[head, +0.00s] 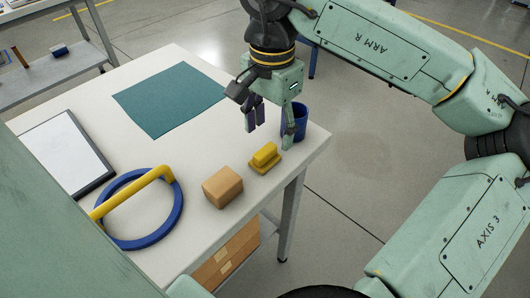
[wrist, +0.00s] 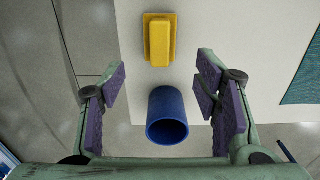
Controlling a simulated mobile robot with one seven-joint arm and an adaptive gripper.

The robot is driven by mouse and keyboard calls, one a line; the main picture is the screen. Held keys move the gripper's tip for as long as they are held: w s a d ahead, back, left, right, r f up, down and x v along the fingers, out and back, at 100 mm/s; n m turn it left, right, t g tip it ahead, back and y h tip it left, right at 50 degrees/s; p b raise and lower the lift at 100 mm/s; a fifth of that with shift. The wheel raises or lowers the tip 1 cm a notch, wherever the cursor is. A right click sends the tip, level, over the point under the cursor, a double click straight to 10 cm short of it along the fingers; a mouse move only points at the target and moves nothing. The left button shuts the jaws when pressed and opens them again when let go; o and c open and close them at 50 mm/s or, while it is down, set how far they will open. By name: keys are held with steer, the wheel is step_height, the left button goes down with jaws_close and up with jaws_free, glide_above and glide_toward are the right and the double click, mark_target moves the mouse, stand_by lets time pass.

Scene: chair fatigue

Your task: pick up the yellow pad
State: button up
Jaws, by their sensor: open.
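The yellow pad (head: 265,158) lies on the white table near its right edge. It has a flat base and a raised block on top. In the wrist view the yellow pad (wrist: 159,40) is beyond the fingertips, near the top middle. My gripper (head: 268,130) is open and above the table's right end, a little above and beyond the pad. A blue cup (head: 299,122) stands beside the pad, partly behind a finger; the wrist view shows the cup (wrist: 167,116) below the pad.
A tan block (head: 222,187) sits left of the pad. A blue ring with a yellow handle (head: 176,215) lies further left. A framed white panel (head: 62,150) and a teal mat (head: 170,98) lie on the white table (head: 215,130). The table's right edge is close to the cup.

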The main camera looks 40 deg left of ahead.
mark_target(268, 148)
steer(key=shift+s+f+p, duration=0.2)
steer(key=shift+f+p, duration=0.25)
steer(key=shift+f, duration=0.95)
steer(key=shift+s+f+p, duration=0.15)
steer(key=shift+f+p, duration=0.25)
steer(key=shift+f, duration=0.95)
steer(key=shift+c, duration=0.4)
steer(key=c, duration=0.9)
